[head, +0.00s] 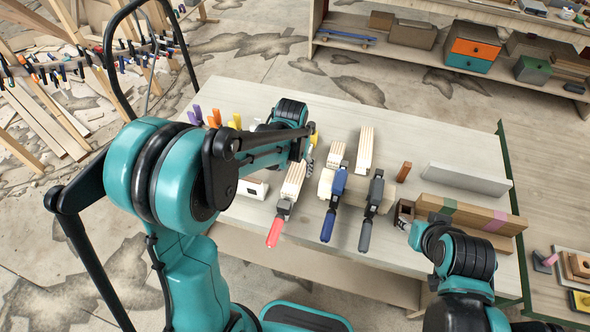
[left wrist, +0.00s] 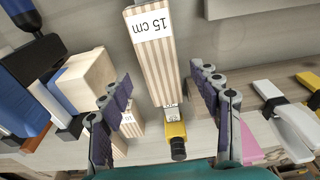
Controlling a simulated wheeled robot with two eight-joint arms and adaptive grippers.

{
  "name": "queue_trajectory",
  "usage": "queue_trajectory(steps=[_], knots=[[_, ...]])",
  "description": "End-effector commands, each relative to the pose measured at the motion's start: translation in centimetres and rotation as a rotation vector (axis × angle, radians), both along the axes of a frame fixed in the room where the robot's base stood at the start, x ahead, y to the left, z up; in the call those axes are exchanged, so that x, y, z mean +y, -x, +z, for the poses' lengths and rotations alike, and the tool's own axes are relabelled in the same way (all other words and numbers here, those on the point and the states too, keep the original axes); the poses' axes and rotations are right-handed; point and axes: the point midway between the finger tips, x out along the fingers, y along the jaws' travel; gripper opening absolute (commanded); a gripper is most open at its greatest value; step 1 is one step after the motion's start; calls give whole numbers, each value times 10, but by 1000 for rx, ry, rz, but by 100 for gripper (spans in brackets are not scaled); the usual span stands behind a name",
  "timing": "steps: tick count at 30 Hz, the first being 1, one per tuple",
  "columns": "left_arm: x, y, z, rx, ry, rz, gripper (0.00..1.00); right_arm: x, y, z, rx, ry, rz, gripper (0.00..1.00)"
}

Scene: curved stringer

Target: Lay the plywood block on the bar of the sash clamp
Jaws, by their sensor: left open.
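In the left wrist view a striped plywood block (left wrist: 157,65) labelled "15 cm" extends between the fingers of my left gripper (left wrist: 165,100). The fingers are open, with gaps on both sides of the block. A shorter striped block (left wrist: 130,122) lies left of it. In the head view my left gripper (head: 309,150) is over the table, partly hidden by its arm. Pale plywood blocks (head: 365,150) lie near bar clamps with red (head: 275,232), blue (head: 328,226) and black (head: 366,234) handles. I cannot tell which is the sash clamp. My right gripper (head: 405,222) is low at the right, its fingers unclear.
Stacked wooden beams (head: 470,214) and a grey-white bar (head: 467,180) lie at the table's right. A small brown block (head: 404,172) stands left of them. The far middle of the table (head: 340,110) is clear.

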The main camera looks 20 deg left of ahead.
Motion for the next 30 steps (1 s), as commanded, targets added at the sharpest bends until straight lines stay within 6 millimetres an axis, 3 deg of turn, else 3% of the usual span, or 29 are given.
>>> queue_trajectory(steps=[3, 9, 17, 20, 25, 30], knots=[[0, 4, 31, 0, 0, 0, 63, 0, 0, 9, 0, 0, 0, 40], [0, 9, 70, 0, 0, 0, 63, 0, 0, 16, 0, 0, 0, 40], [1, 16, 94, -13, 0, 1, 63, 0, 0, 19, 0, 0, 0, 40], [5, 31, 107, -54, 4, 3, 63, 0, 0, 19, 0, 0, 0, 40], [13, 77, 133, -187, 8, 7, 63, 0, 0, 19, 0, 0, 0, 40], [21, 123, 142, -334, 10, 15, 63, 0, 0, 18, 0, 0, 0, 40]])
